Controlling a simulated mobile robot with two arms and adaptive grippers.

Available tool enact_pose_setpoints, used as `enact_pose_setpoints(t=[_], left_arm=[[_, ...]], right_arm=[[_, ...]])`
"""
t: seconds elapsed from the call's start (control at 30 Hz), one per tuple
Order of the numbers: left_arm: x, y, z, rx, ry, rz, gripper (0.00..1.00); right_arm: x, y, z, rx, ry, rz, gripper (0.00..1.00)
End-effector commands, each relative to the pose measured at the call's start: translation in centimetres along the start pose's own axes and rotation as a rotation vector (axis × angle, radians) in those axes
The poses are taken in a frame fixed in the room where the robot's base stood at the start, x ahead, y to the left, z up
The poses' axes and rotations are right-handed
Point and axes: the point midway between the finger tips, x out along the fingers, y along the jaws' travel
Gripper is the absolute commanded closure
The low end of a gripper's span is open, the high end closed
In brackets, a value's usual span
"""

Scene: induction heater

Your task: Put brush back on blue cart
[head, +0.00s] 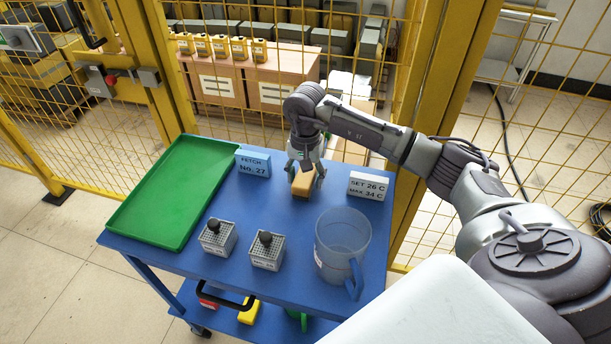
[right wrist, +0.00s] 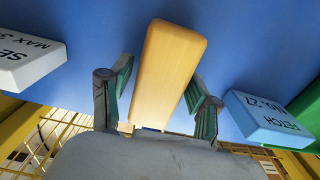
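The brush, seen as a light wooden block (head: 302,187), is at the blue cart's top (head: 200,262), toward its back edge. My right gripper (head: 305,176) points down over it. In the right wrist view the brush (right wrist: 165,65) lies between the two fingers of my right gripper (right wrist: 160,84). The fingers are open, with narrow blue gaps showing beside the wood. The brush seems to rest on the cart; its underside and any bristles are hidden. My left gripper is not in view.
A green tray (head: 165,200) fills the cart's left side. A blue label block (head: 253,164) and a white one (head: 368,186) flank the brush. Two knobbed metal blocks (head: 217,238) (head: 266,251) and a clear jug (head: 342,240) stand in front. Yellow mesh fencing (head: 400,70) is behind.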

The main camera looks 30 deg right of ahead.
Motion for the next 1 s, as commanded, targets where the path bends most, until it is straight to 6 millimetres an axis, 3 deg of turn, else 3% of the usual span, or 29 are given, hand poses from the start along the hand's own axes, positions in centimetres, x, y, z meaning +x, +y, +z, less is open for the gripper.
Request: enact_pose_setpoints(t=[0.43,0.8,1.0], left_arm=[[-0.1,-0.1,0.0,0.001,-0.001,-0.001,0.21],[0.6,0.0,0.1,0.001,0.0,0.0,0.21],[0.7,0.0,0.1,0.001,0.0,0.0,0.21]], right_arm=[[-0.9,-0.1,-0.1,0.0,0.002,-0.003,0.29],[-8.3,-0.1,-0.1,0.0,0.004,-0.004,0.29],[-11.3,-0.1,0.0,0.0,0.001,-0.003,0.29]])
